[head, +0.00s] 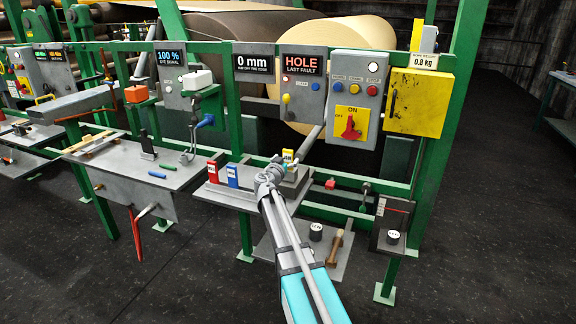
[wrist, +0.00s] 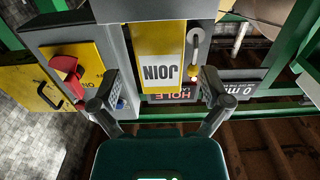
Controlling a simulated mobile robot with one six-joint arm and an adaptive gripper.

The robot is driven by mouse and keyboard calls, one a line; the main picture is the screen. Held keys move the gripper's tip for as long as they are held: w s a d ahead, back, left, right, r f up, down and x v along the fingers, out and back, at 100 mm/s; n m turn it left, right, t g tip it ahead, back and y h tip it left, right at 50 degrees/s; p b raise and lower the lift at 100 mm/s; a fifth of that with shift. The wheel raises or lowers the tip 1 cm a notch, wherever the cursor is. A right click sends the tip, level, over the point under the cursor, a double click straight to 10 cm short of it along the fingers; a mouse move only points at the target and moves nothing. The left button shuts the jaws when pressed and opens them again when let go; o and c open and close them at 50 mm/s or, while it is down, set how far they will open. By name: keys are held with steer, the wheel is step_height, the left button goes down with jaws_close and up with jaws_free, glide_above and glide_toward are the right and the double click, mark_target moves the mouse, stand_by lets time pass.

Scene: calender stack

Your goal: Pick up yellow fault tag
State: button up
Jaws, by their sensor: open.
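The yellow fault tag (head: 287,156) stands upright at the right end of a grey holder on the shelf, just past my gripper (head: 274,170). My arm and gripper partly hide it in the head view. In the wrist view, which looks upside down, the yellow tag (wrist: 158,24) fills the upper middle and bears a white label reading JOIN. My gripper (wrist: 159,86) is open there, with one finger to each side of the tag and clear gaps between. Neither finger visibly touches it.
A red tag (head: 212,171) and a blue tag (head: 233,175) stand left of my gripper on the grey shelf (head: 215,195). A control panel with a red rotary switch (head: 351,128) is above right. Green frame rails (head: 325,211) run close by.

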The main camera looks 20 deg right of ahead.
steer(key=shift+x, duration=0.9)
steer(key=c, duration=1.2)
steer(key=shift+o, duration=0.2)
steer(key=shift+r, duration=0.2)
step_height(320, 180, up, 10)
steer(key=p, duration=1)
steer(key=shift+f, duration=0.2)
